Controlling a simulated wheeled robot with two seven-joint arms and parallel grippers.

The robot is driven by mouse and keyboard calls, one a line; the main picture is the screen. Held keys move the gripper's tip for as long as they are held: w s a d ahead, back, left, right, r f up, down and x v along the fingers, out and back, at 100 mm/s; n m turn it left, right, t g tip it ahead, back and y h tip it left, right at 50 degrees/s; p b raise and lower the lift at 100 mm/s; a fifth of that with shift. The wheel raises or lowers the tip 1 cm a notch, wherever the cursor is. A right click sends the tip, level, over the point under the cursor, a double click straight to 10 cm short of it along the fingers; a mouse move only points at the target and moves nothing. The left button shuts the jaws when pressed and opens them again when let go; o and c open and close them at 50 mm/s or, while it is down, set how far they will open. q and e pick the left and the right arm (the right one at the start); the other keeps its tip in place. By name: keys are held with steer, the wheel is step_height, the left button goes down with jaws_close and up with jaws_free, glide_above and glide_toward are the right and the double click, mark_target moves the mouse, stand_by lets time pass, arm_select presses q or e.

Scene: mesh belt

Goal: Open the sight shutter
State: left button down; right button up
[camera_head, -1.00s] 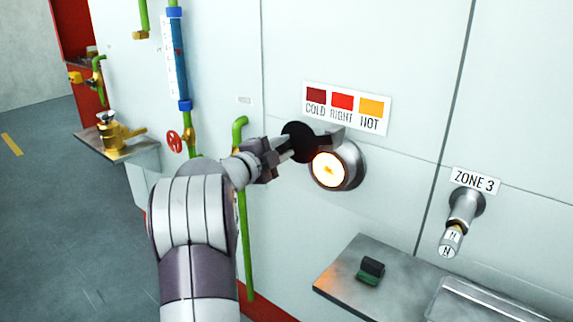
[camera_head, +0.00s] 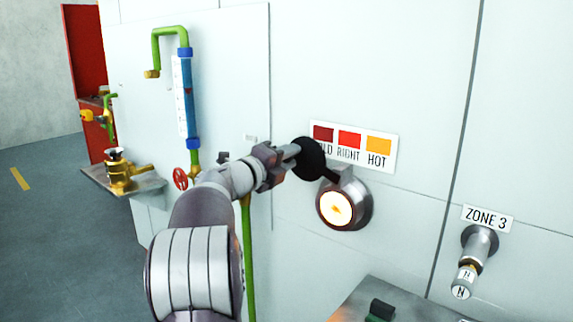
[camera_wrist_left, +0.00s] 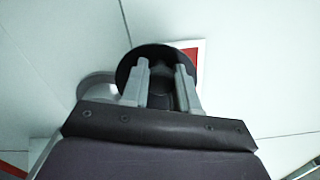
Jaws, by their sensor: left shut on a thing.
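The sight shutter (camera_head: 310,162) is a black disc on a short arm at the upper left of the round metal sight port (camera_head: 361,205). It stands clear of the glowing opening (camera_head: 335,208), which shows uncovered. My left gripper (camera_head: 291,154) is shut on the shutter from the left side. In the left wrist view, the black disc (camera_wrist_left: 157,50) lies behind the two fingers of my left gripper (camera_wrist_left: 162,67); what they grip between them is dark and hard to make out. My right gripper is not in view.
A colour sign (camera_head: 378,146) is above the port, its left word partly hidden by the disc. A ZONE 3 fitting (camera_head: 479,242) juts out at the right. A shelf (camera_head: 350,303) is below. Pipes and a red valve wheel (camera_head: 180,179) are at the left.

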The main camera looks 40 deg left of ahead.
arm_select(q)
steer(key=shift+d+r, duration=0.1)
steer(key=shift+r, duration=0.05)
stand_by(0.3)
steer(key=c, duration=0.9)
jaws_free()
steer(key=shift+d, duration=0.1)
steer(key=shift+o, duration=0.2)
steer(key=shift+s, duration=0.1)
steer(key=s, duration=1.2)
steer(key=shift+s, duration=0.25)
